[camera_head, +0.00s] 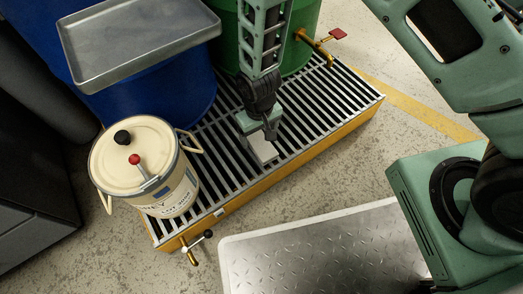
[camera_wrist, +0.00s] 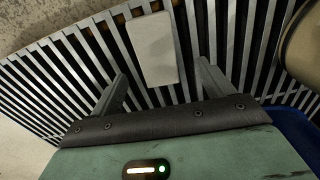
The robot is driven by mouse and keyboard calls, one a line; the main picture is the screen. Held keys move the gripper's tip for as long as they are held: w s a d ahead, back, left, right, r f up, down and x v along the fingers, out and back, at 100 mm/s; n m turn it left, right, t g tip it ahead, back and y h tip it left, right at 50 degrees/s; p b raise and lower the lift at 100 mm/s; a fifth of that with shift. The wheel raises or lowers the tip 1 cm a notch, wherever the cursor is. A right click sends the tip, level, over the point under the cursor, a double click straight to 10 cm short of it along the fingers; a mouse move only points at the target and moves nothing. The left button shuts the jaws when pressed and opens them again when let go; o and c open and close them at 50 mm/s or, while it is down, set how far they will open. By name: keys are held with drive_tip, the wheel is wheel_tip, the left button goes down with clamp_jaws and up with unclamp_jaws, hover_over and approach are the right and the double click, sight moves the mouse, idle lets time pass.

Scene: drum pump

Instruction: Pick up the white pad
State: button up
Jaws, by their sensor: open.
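The white pad (camera_wrist: 152,50) is a flat pale rectangle lying on the metal grating. In the head view the white pad (camera_head: 262,147) shows just below my gripper (camera_head: 258,133), which partly hides it. In the wrist view my gripper (camera_wrist: 160,85) is open, with one finger to each side of the pad's near end. The fingers look apart from the pad, and nothing is held between them. I cannot tell the exact height of the fingertips above the grating.
The grating (camera_head: 215,165) tops a yellow-sided spill pallet. A blue drum (camera_head: 165,95) bearing a grey tray (camera_head: 140,40) and a green drum (camera_head: 300,45) with a tap (camera_head: 318,45) stand behind.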

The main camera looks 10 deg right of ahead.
sight(262, 145)
drive_tip(key=shift+s+d+f+b, duration=0.1)
drive_tip(key=shift+d+f+b, duration=0.05)
drive_tip(key=shift+f+b, duration=1.35)
drive_tip(key=shift+d+f+b, duration=0.15)
drive_tip(key=shift+f+b, duration=0.8)
drive_tip(key=shift+f, duration=0.9)
drive_tip(key=shift+r, duration=0.1)
drive_tip(key=c, duration=1.1)
